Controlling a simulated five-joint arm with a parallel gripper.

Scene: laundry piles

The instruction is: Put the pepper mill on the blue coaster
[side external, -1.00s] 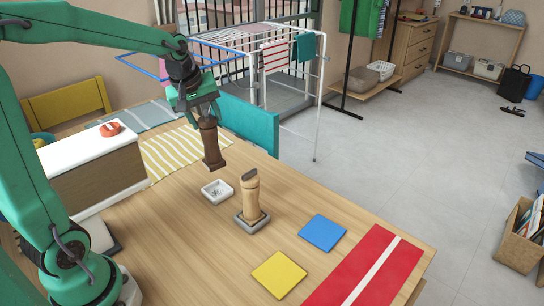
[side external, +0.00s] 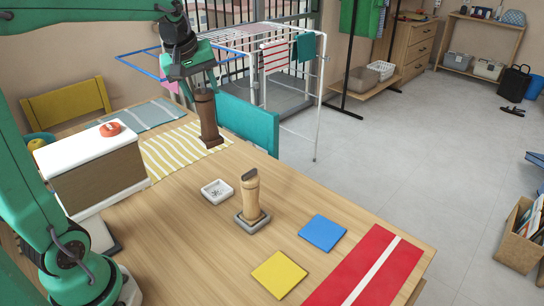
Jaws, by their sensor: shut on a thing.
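A dark brown turned mill (side external: 208,120), which looks like the pepper mill, hangs nearly upright in my gripper (side external: 201,90). The jaws are shut on its upper end, and its base is in the air over the far part of the table. The blue coaster (side external: 322,233) is a flat square lying bare on the table, to the right of and nearer than the held mill. A second, light wooden mill-like piece (side external: 251,193) with a darker angled top stands upright on a grey square base (side external: 244,225).
A small white dish (side external: 217,199) lies beside the light piece. A yellow square (side external: 279,275) and a red runner with a white stripe (side external: 372,268) lie near the blue coaster. A white-topped box (side external: 100,178) stands at left. Striped cloth (side external: 165,153) covers the far table.

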